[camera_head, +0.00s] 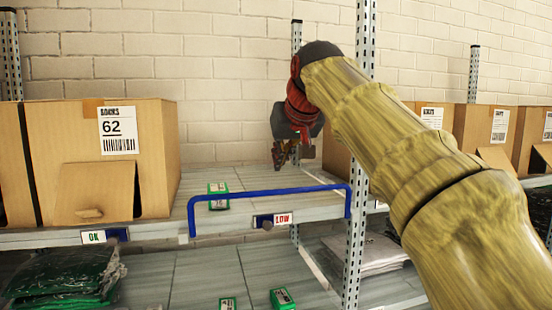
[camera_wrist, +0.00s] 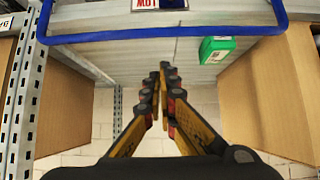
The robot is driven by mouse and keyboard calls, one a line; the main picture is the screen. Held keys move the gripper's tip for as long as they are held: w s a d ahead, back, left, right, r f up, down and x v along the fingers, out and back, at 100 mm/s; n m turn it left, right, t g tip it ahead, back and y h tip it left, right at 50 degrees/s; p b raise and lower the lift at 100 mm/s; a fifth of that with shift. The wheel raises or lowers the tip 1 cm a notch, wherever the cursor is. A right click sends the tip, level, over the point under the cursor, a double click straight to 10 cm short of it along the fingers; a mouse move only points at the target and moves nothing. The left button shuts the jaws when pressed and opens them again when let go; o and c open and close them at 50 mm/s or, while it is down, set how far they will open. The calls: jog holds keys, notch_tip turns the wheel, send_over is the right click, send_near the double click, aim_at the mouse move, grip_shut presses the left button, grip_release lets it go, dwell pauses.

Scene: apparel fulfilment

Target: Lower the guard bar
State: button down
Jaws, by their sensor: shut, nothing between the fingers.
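The blue guard bar (camera_head: 270,191) stands raised along the shelf's front edge, with its two legs reaching down at the ends. In the wrist view the bar (camera_wrist: 160,34) crosses the top of the picture. My gripper (camera_head: 279,165) is above the bar in the head view, apart from it and seemingly over the shelf behind it. In the wrist view my gripper's fingers (camera_wrist: 165,72) are together with nothing between them, pointing towards the shelf boards. A LOW label (camera_head: 283,218) sits on the shelf edge below the bar.
A green packet (camera_head: 218,195) lies on the shelf behind the bar. A large carton (camera_head: 150,150) stands to the left, and another stands behind the metal upright (camera_head: 356,240) to the right. Lower shelves hold folded bagged clothes (camera_head: 65,275) and more green packets (camera_head: 283,298).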

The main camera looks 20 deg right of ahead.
jog(key=shift+w+r, duration=0.25)
jog(key=shift+r, duration=0.25)
jog(key=p+x, duration=0.2)
jog(key=x, duration=0.8)
jog(key=s, duration=0.4)
jog(key=shift+s+f+p, duration=0.1)
jog(key=shift+f+p, duration=0.2)
jog(key=shift+f, duration=0.1)
jog(key=shift+f+b, duration=0.15)
jog(key=shift+b, duration=0.4)
jog(key=shift+s+t+b, duration=0.3)
jog(key=shift+b, duration=0.7)
